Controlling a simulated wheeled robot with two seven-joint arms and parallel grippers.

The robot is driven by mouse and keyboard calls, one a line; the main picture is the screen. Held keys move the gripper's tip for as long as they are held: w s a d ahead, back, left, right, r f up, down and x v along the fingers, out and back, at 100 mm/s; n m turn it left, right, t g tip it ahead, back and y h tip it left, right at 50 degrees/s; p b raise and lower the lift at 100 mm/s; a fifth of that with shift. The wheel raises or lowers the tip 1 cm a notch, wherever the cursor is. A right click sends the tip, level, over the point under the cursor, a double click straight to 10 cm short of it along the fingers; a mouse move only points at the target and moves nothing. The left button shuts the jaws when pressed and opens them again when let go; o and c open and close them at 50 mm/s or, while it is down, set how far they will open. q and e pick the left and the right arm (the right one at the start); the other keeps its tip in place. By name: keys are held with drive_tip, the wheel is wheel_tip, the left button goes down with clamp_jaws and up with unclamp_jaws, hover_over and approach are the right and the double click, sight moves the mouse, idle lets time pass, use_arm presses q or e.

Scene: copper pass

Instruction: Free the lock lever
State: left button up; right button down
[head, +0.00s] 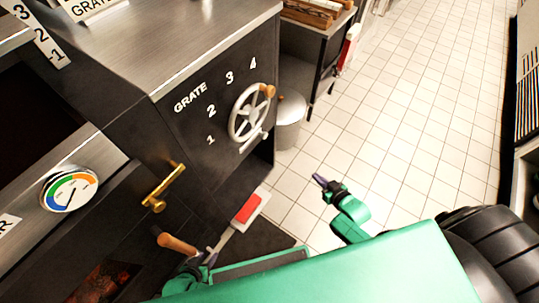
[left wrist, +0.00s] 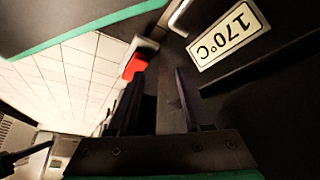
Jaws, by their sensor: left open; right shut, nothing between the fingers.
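A grey spoked handwheel (head: 248,113) with a wooden knob is on the black front panel beside the numbers 1 to 4 and the word GRATE. A small pale lever (head: 252,140) sits at its lower rim; I cannot tell for sure that it is the lock lever. My left gripper (head: 208,258) is low at the oven front, below the wheel and well apart from it. In the left wrist view its two dark fingers (left wrist: 158,95) are spread with nothing seen between them. My right gripper (head: 319,181) is shut and empty over the tiled floor, right of the wheel.
A brass handle (head: 164,188) and a wooden-gripped handle (head: 177,243) stick out near my left arm. A dial gauge (head: 69,189) is at left. A red-and-white object (head: 249,208) lies low beside the oven. A metal bin (head: 290,120) stands behind the wheel. Floor at right is clear.

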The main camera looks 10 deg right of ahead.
use_arm(q)
drive_tip(key=w+d+f+t+h+b, duration=0.2)
drive_tip(key=w+d+f+t+b, duration=0.1)
drive_tip(key=w+d+b, duration=0.4)
use_arm(e)
drive_tip(key=w+a+r+t+y+b, duration=0.1)
drive_tip(key=w+a+r+t+y, duration=0.3)
drive_tip(key=w, duration=0.3)
use_arm(q)
drive_tip(key=w+d+r+t+h+b, duration=0.1)
drive_tip(key=d+r+t+h+b, duration=0.1)
drive_tip(key=d+r+b, duration=0.2)
wheel_tip(320, 180, up, 2)
drive_tip(key=b, duration=0.4)
drive_tip(key=shift+n, duration=0.3)
use_arm(e)
drive_tip(key=s+a+r+n+t+y, duration=0.1)
drive_tip(key=a+r+n+t+y, duration=0.2)
drive_tip(key=r+y, duration=0.4)
wheel_tip(320, 180, up, 3)
drive_tip(key=shift+s+a+r+t, duration=0.1)
drive_tip(key=shift+s+a+t, duration=0.15)
drive_tip(key=shift+a, duration=0.55)
drive_tip(key=shift+w, duration=0.15)
